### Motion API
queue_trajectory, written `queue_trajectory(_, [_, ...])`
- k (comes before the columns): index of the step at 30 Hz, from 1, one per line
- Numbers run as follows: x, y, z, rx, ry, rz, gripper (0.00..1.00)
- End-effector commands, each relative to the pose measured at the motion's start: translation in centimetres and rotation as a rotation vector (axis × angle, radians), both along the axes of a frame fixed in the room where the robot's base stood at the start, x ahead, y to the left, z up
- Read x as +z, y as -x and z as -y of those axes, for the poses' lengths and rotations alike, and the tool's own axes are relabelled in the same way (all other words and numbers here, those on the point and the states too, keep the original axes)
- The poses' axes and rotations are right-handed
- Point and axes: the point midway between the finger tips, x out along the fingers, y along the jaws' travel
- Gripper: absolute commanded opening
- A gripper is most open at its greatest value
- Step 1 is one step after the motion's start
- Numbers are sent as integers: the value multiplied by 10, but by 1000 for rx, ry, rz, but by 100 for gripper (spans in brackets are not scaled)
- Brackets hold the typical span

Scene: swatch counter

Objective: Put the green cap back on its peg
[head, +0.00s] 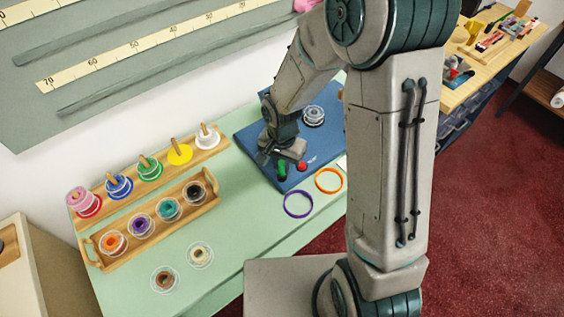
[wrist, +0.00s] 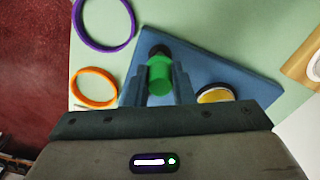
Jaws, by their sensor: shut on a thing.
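My gripper (head: 288,158) is low over the blue board (head: 248,140) on the counter. In the wrist view my gripper (wrist: 160,72) has its two fingers on either side of a green cap (wrist: 159,78), shut on it. A dark end shows at the cap's far side. In the head view the green cap (head: 282,171) shows just below the fingers, beside a red cap (head: 302,166). I cannot tell whether the green cap touches the board or which peg is its own. A wooden rack of pegs (head: 110,190) with coloured rings stands at the left; one peg carries a green ring (head: 150,172).
A purple ring (head: 298,204) and an orange ring (head: 329,180) lie by the board's near edge. A round silvery item (head: 314,115) sits on the board. A wooden tray (head: 92,256) holds several coloured spools. Two loose spools lie in front; the counter around them is clear.

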Motion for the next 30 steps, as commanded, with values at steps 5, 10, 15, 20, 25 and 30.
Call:
queue_trajectory(5, [0,0,0,0,0,0,1])
queue_trajectory(10, [-2,0,0,0,0,0,1])
queue_trajectory(15, [-7,0,0,0,0,0,1])
queue_trajectory(20, [-12,0,0,0,0,0,1])
queue_trajectory(25, [-17,0,0,0,0,0,1])
queue_trajectory(30, [-22,0,0,1,0,0,1])
